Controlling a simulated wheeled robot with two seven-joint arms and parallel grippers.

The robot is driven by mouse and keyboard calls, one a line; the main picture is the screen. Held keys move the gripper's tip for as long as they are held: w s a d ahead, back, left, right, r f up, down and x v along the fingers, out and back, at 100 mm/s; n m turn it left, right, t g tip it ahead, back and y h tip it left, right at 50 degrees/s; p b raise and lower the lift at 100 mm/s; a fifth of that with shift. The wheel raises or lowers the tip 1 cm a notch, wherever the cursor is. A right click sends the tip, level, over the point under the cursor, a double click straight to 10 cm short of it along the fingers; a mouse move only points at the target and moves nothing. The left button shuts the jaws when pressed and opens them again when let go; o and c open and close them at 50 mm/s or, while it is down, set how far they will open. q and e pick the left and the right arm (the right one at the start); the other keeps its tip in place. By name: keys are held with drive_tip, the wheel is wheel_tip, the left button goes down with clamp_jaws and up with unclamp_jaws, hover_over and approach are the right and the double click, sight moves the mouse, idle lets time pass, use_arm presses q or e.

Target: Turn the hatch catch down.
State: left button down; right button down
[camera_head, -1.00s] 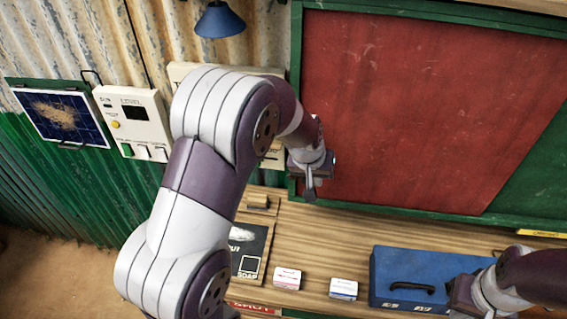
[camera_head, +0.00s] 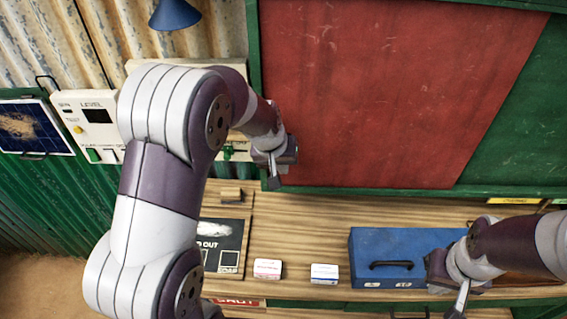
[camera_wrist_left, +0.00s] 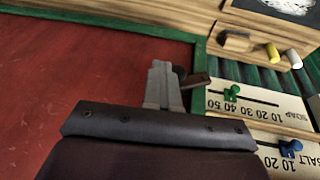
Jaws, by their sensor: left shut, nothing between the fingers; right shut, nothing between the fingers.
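The red hatch panel (camera_head: 390,90) fills the upper right of the head view inside a green frame (camera_head: 254,60). My left gripper (camera_head: 275,181) is at the panel's lower left, close to the frame. In the left wrist view its shut fingers (camera_wrist_left: 163,82) point at the red panel by the green frame edge. A small dark brown piece (camera_wrist_left: 196,80), possibly the catch, shows right beside the fingertips, partly hidden behind them. I cannot tell whether they touch. In the head view the catch is hidden by my gripper. My right gripper (camera_head: 461,300) is shut and empty, in front of the blue box.
The blue box (camera_head: 365,245) and two small cartons (camera_head: 267,269) (camera_head: 324,273) stand on the wooden counter (camera_head: 300,222). A slider board (camera_wrist_left: 245,103) with green and blue knobs is near my left gripper. A level panel (camera_head: 97,116) and blue lamp (camera_head: 175,14) are at left.

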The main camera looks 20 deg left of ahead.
use_arm(q)
drive_tip(key=b+v, duration=0.2)
drive_tip(key=v, duration=1)
drive_tip(key=shift+s+r+b, duration=0.15)
drive_tip(key=shift+r+b, duration=0.15)
drive_tip(key=shift+b, duration=0.05)
